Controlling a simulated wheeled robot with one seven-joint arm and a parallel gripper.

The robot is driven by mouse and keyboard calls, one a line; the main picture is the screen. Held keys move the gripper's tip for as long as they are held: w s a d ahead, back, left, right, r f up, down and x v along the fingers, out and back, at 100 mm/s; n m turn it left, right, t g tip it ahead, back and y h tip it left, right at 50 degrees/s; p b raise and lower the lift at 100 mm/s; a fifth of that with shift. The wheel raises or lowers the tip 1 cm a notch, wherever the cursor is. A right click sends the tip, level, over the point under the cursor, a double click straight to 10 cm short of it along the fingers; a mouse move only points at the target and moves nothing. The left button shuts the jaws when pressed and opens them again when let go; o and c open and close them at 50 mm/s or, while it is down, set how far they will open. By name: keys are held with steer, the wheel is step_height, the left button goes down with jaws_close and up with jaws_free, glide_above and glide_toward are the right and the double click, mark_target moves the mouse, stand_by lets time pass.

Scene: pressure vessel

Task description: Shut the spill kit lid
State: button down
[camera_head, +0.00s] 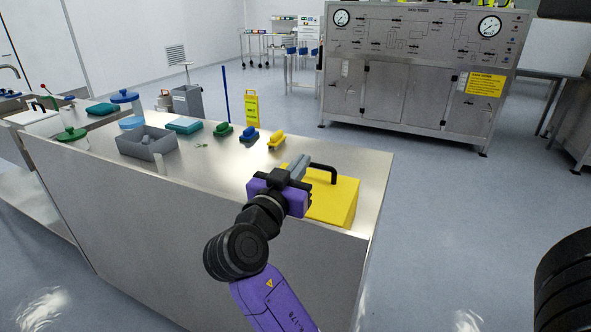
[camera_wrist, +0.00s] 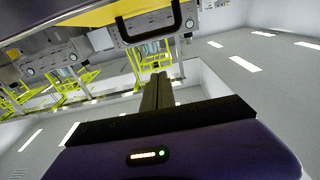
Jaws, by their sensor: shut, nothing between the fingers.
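The spill kit is a yellow box (camera_head: 337,203) at the near right end of the steel counter. A black handle (camera_head: 326,170) rises at its top edge, and the handle also shows at the top of the wrist view (camera_wrist: 152,38). My gripper (camera_head: 300,163) is shut and empty, with its fingers in front of the box and close to the handle in the picture. The shut fingers stand mid-frame in the wrist view (camera_wrist: 157,90), apart from the handle. My gripper hides the box's left part. How far the lid stands open is hard to tell.
The steel counter (camera_head: 215,190) also bears a grey tray (camera_head: 146,146), green, blue and yellow brushes (camera_head: 276,139), and teal boxes farther left. A steel panel cabinet with gauges (camera_head: 415,80) stands behind. The floor (camera_head: 460,210) right of the counter is clear.

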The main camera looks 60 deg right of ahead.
mark_target(314, 166)
steer(key=d, duration=0.2)
steer(key=d+f, duration=0.1)
steer(key=d, duration=0.1)
steer(key=d+f+p, duration=0.1)
steer(key=shift+w+d, duration=0.1)
steer(key=shift+d, duration=0.3)
steer(key=shift+d+f, duration=0.25)
steer(key=shift+f, duration=0.5)
steer(key=shift+d+f+y, duration=0.55)
steer(key=shift+f+y, duration=0.15)
steer(key=shift+y, duration=0.2)
